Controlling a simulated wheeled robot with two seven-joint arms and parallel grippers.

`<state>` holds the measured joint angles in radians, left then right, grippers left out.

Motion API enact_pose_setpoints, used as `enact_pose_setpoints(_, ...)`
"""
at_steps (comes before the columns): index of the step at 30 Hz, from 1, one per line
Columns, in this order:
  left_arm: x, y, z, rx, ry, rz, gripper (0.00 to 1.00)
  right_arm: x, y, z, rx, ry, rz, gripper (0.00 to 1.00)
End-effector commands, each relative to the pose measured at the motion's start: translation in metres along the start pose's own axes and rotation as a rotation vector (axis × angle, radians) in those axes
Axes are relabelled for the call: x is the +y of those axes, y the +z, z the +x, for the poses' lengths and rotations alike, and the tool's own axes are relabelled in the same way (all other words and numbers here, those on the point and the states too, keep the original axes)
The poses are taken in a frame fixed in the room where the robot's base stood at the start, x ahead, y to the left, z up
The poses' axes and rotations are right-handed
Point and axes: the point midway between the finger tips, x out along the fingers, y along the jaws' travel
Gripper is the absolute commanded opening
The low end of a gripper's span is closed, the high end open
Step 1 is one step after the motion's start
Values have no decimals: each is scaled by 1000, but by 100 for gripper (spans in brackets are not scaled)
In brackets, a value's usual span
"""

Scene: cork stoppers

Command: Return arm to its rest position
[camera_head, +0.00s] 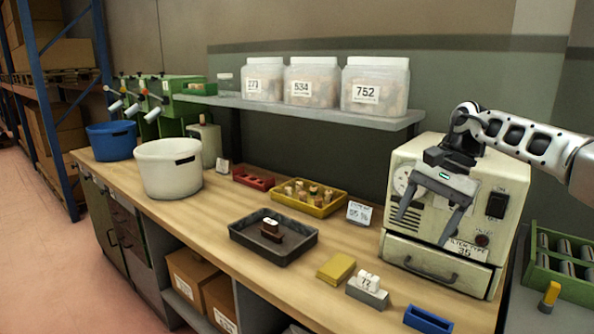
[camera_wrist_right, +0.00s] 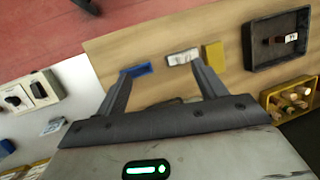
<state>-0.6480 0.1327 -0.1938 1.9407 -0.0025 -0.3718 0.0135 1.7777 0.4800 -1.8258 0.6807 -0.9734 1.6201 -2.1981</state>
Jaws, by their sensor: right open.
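My right arm comes in from the right edge in the head view. Its gripper (camera_head: 421,231) hangs in front of the cream machine (camera_head: 508,190), above the bench, with its fingers spread and nothing between them. In the right wrist view, the gripper (camera_wrist_right: 162,68) also shows open and empty, with bench top beyond the fingertips. Corks stand in the yellow tray (camera_head: 335,207). A dark tray (camera_head: 309,243) holds a brown block-like item (camera_head: 271,232) with a small white label. My left gripper is not in view.
On the bench are a yellow block (camera_head: 336,268), a white piece marked 12 (camera_head: 368,288), a blue tray (camera_head: 428,319), a label card (camera_head: 359,213), a red tray (camera_head: 253,179) and a white tub (camera_head: 168,172). A shelf (camera_head: 300,108) holds jars. Bench front-centre has bare wood.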

Motion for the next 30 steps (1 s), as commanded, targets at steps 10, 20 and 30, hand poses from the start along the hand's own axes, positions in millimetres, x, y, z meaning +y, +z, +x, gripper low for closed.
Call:
enact_pose_setpoints(10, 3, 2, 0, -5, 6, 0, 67, -77, 144, 217, -637, -229, 441, 70)
enact_pose_setpoints(20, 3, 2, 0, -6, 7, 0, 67, -103, 255, 274, -1540, -208, 1480, 70)
enact_pose_setpoints(30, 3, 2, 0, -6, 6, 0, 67, 4, 190, 322, 1729, -128, -1952, 70)
